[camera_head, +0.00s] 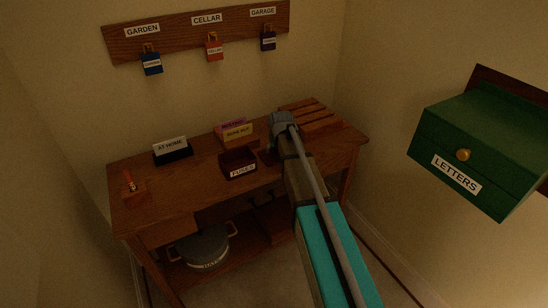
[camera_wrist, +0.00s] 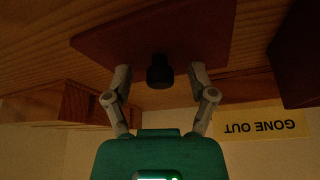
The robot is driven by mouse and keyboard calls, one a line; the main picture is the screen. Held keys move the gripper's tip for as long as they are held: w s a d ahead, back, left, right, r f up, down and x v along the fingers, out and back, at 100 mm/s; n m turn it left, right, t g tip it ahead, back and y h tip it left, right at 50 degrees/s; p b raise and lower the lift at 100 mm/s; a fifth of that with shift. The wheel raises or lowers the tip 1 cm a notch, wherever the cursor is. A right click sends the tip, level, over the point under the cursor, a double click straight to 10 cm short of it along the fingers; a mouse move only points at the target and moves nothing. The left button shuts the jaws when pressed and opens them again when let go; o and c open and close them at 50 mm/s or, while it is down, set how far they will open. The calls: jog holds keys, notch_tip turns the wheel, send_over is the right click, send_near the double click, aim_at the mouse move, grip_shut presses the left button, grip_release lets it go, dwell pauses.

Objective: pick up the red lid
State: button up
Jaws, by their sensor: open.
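The red lid (camera_wrist: 205,35) is a flat dark red plate with a black knob (camera_wrist: 160,74) and lies on the wooden desk top. My gripper (camera_wrist: 160,73) is open, with one finger on each side of the knob. A gap shows between the knob and each finger. In the head view, a small dark red part of the lid (camera_head: 265,157) shows beside my arm; the rest is hidden. My gripper's fingers are hard to make out there.
The dark red FUSES box (camera_head: 238,166) stands close left of the lid. Behind it are a yellow GONE OUT card (camera_wrist: 270,124) and a pink card (camera_head: 231,125). A slatted wooden rack (camera_head: 318,117) stands at the back right.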

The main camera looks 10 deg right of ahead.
dwell(0.4)
grip_shut()
